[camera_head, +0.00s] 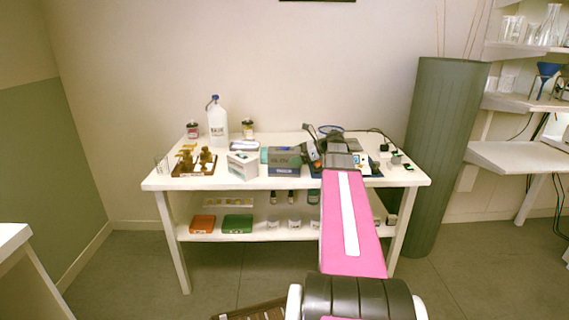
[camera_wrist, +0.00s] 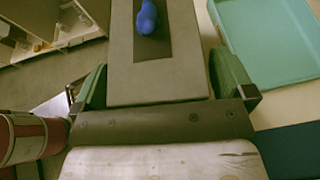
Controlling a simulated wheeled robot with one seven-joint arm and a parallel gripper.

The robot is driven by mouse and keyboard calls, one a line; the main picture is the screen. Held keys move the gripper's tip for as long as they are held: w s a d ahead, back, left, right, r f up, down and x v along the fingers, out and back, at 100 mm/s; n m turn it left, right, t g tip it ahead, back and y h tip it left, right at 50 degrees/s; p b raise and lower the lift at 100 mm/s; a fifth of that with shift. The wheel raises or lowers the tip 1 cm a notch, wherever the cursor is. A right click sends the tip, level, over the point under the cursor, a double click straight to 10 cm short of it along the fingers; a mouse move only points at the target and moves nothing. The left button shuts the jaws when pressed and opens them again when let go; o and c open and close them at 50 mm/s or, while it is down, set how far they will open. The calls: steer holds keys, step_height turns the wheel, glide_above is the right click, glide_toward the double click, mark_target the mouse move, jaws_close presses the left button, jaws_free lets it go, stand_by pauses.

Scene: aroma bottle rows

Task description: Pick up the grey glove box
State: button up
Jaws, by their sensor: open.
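The grey glove box (camera_head: 285,160) stands on the white table in the head view, right of a small white box. In the wrist view, the grey box (camera_wrist: 158,75) fills the middle, with a blue glove (camera_wrist: 147,18) poking from the dark slot in its top. My gripper (camera_wrist: 162,82) is open, with one green-padded finger on each side of the box and a narrow gap on both sides. In the head view my gripper (camera_head: 318,148) is at the right of the box, partly hidden by my arm. The box's lower part is hidden in the wrist view.
A white box (camera_head: 243,165) stands close left of the glove box. Brass pieces on a brown tray (camera_head: 184,173) and a large clear bottle (camera_head: 217,125) are further left. A teal tray (camera_wrist: 270,40) shows in the wrist view.

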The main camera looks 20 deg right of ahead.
steer(key=shift+a, duration=0.15)
steer(key=c, duration=1.1)
steer(key=shift+c, duration=0.8)
steer(key=shift+r, duration=0.1)
